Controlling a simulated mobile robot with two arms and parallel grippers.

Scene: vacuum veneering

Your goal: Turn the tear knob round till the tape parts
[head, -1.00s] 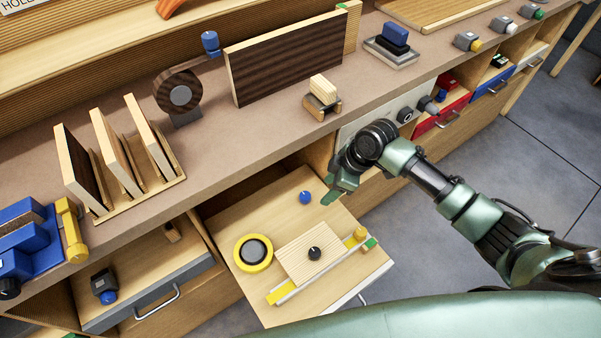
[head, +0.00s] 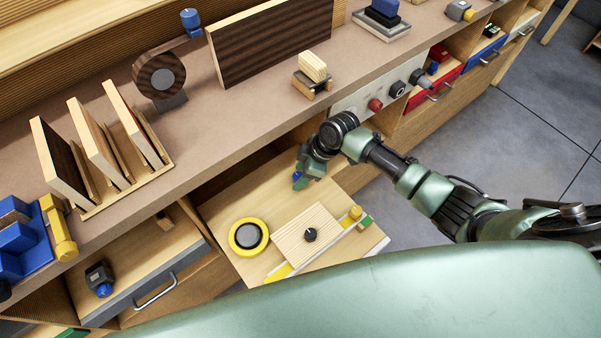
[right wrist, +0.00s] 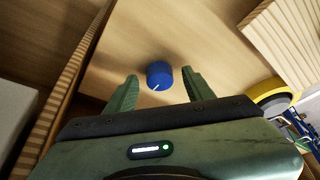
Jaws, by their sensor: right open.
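A blue knob with a white pointer line (right wrist: 159,75) stands on the wooden floor of the open drawer (head: 225,207). In the head view it is mostly hidden by my right gripper (head: 302,178). In the right wrist view my right gripper (right wrist: 160,84) is open, with one green finger on each side of the knob and a gap to each. Another blue knob (head: 190,18) sits on the arm of the dark-roll dispenser (head: 160,76) on the bench. Which one is the tear knob, I cannot tell. No tape is clearly visible at the drawer knob. My left gripper is not in view.
The drawer's side wall (right wrist: 75,80) runs close to my right gripper. Panels in a rack (head: 105,150) stand on the bench.

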